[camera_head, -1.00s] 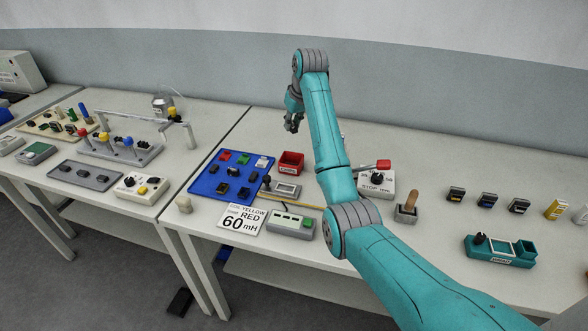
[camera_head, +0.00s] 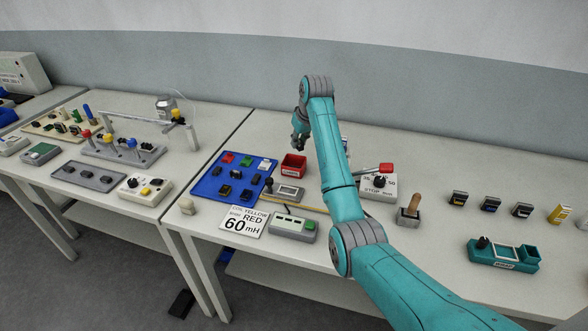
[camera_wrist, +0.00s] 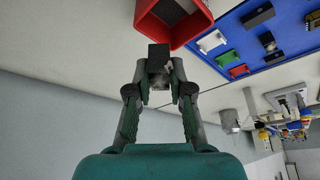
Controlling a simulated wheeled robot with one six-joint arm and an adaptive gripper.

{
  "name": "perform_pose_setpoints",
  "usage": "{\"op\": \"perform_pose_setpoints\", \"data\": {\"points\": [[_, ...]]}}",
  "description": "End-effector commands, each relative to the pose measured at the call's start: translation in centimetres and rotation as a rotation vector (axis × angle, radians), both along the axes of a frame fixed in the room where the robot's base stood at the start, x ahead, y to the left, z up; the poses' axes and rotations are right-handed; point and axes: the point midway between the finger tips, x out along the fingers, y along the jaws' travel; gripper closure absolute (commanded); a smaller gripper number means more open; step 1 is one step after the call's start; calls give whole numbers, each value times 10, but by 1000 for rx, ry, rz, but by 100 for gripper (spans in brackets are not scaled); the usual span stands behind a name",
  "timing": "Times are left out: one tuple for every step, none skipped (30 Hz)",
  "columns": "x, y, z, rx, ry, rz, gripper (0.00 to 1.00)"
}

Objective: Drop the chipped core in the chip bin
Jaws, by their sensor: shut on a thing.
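My gripper (camera_wrist: 160,76) is shut on a small dark block, the core (camera_wrist: 159,55), which shows a paler grey patch on its lower part. A red open-topped bin (camera_wrist: 199,34) lies just beyond the core in the wrist view, with a dark inside; the core overlaps its near edge there. In the head view my gripper (camera_head: 298,146) hangs just above and behind the red bin (camera_head: 292,173). The held core is too small to make out there. The bin's label is not readable, and I cannot see a chip on the core.
A blue mat (camera_head: 209,187) with several coloured and dark blocks lies left of the bin.

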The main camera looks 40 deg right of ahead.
Motion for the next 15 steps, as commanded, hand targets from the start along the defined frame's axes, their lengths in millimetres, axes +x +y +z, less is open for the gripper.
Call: {"op": "perform_pose_setpoints", "data": {"points": [[0,0,0,0,0,0,100],[0,0,0,0,-1,0,100],[0,0,0,0,0,0,100],[0,0,0,0,-1,0,100],[0,0,0,0,-1,0,72],[0,0,0,0,-1,0,62],[0,0,0,0,-1,0,55],[0,0,0,0,0,0,50],[0,0,0,0,-1,0,50],[0,0,0,0,0,0,50],[0,0,0,0,0,0,50],[0,0,0,0,0,0,50],[0,0,0,0,0,0,50],[0,0,0,0,0,0,50],[0,0,0,0,0,0,50]]}}
